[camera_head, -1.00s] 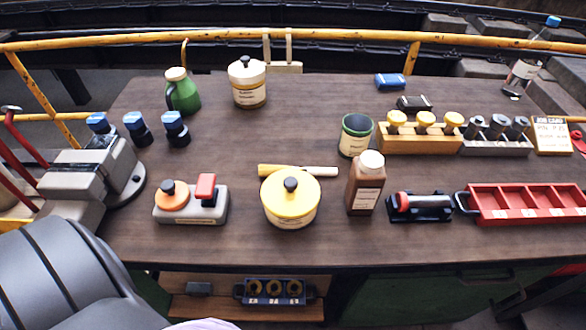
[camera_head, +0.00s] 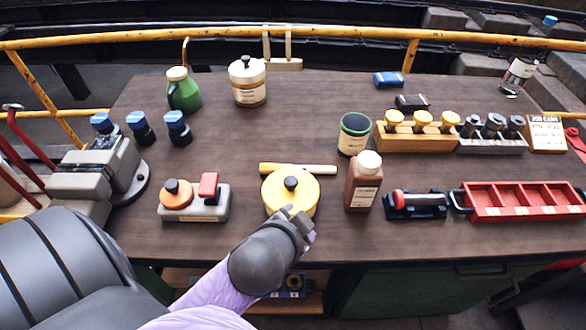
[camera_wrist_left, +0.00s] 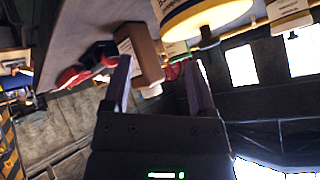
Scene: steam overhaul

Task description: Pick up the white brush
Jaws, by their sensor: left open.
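The white brush (camera_head: 312,169), a slim cream stick, lies on the table just behind the yellow-lidded pot (camera_head: 277,193), which hides part of it. My left gripper (camera_head: 302,218) is at the near side of this pot, its fingers small and partly hidden by the wrist in the head view. In the left wrist view my left gripper (camera_wrist_left: 163,62) is open, with nothing held between its fingers. The pot's yellow part (camera_wrist_left: 208,18) shows at the top there, beside the brown bottle (camera_wrist_left: 148,55). I cannot clearly make out the brush in that view. My right gripper is not in view.
The brown bottle (camera_head: 363,185) stands right of the pot, and a green-rimmed cup (camera_head: 354,135) behind it. A grey block with orange and red knobs (camera_head: 195,203) is to the left. A red tray (camera_head: 525,213) sits at far right. The table's middle behind the brush is clear.

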